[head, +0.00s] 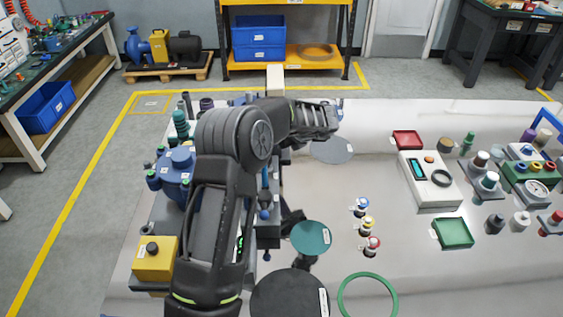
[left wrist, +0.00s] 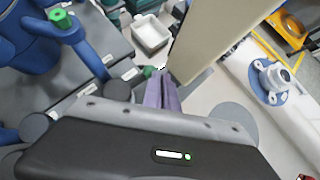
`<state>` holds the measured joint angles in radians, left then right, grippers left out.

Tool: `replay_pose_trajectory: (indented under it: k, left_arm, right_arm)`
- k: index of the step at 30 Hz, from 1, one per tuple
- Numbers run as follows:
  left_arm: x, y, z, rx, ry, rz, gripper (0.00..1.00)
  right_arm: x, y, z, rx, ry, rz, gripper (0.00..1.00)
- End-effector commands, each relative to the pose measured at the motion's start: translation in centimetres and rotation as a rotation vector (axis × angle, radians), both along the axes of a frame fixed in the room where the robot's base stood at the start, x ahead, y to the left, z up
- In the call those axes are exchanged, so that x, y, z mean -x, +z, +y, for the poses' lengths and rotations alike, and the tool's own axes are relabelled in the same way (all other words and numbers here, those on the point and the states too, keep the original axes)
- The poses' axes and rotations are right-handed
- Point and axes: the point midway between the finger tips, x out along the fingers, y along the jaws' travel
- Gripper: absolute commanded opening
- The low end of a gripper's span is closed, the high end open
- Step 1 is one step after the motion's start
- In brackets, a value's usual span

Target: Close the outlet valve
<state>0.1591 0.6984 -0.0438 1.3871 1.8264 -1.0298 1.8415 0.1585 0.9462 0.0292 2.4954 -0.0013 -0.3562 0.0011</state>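My left arm rises through the middle of the head view and bends right; its gripper is hidden there. In the left wrist view my left gripper (left wrist: 161,90) has two purple-grey fingers side by side with no clear gap. A small green part (left wrist: 148,71) is by the fingertips; I cannot tell whether they touch it. A blue apparatus with green-capped parts (head: 172,178) stands left of my arm. A green knob on a blue pipe (left wrist: 61,18) shows in the left wrist view. I cannot tell which part is the outlet valve. My right gripper is out of view.
A tall beige block (left wrist: 220,38) stands close to the fingers, also visible in the head view (head: 275,80). A blue flanged fitting (left wrist: 273,80) lies to its right. A white tray (left wrist: 151,36) is beyond. A yellow box (head: 154,260) and small valves (head: 367,224) flank my arm.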

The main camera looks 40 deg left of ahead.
Motion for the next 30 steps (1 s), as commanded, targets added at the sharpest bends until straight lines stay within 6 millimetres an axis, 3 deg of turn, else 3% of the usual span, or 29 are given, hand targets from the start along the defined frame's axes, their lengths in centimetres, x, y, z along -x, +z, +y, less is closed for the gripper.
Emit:
replay_pose_trajectory:
  k: [30]
  left_arm:
    - [0.10,0.26,0.87,0.000,0.000,0.000,0.00]
  right_arm:
    - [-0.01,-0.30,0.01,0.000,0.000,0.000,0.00]
